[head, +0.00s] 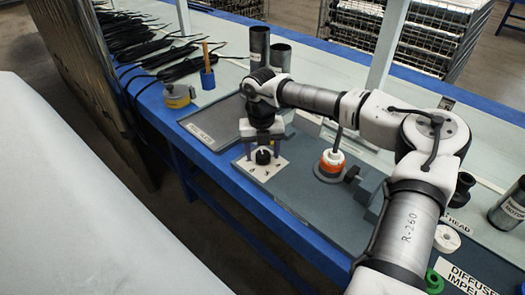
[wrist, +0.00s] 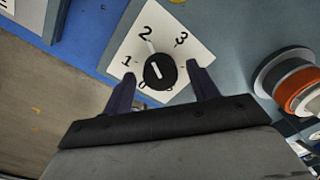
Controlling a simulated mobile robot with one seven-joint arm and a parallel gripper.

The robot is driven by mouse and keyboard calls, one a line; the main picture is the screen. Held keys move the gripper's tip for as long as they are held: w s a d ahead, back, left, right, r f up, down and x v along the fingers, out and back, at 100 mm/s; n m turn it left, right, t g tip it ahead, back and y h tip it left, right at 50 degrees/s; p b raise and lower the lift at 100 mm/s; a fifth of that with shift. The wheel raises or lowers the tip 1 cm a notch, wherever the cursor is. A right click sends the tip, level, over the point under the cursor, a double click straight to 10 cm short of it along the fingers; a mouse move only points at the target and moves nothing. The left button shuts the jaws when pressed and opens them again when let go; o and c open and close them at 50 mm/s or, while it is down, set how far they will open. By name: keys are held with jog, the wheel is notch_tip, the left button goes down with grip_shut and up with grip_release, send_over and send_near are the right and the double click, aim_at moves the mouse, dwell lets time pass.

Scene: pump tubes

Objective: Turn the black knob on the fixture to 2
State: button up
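The black knob (wrist: 160,71) sits on a white square dial plate (wrist: 172,22) marked 0, 1, 2 and 3. In the head view the knob (head: 263,156) stands on the plate (head: 268,172) near the blue front edge. My gripper (head: 263,147) is above it, pointing down. In the wrist view my gripper (wrist: 161,74) is open, with a dark finger on each side of the knob and gaps showing. Contact is not visible.
An orange and white round part (head: 331,164) stands right of the dial plate on the grey mat. Dark upright tubes (head: 259,46) stand behind my arm. A blue holder (head: 208,79) and yellow part (head: 178,95) are at left. The mat before the orange part is clear.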

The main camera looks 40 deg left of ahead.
aim_at(261, 155)
notch_tip(261, 155, up, 14)
jog(key=shift+p, duration=0.35)
jog(key=shift+s+a+f, duration=0.1)
jog(key=shift+s+f, duration=0.05)
dwell(0.6)
